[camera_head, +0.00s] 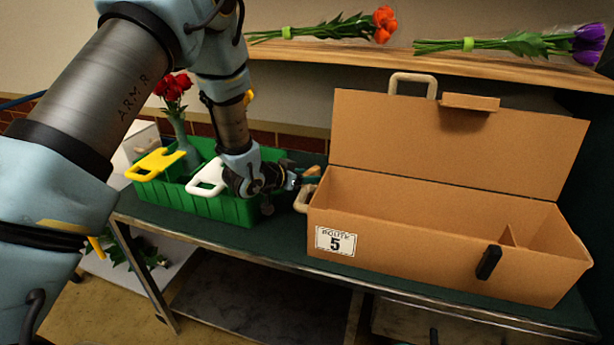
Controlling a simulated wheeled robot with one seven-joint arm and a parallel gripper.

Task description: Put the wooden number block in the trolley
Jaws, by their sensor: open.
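My gripper (303,178) is at the end of the arm, low between the green crate and the left end of the cardboard box. It is open, and its fingers are small and partly hidden. A small tan-orange piece (312,172) shows by the fingertips. I cannot tell whether it is the wooden number block, and I make out no number on it. I see nothing that I can name with certainty as the trolley.
The open cardboard box (415,225), labelled 5, stands on the green-topped metal-legged table (285,240). The green crate (235,212) holds a vase of red flowers (180,125). Orange (383,24) and purple (588,42) bouquets lie on the wooden shelf (500,66) above.

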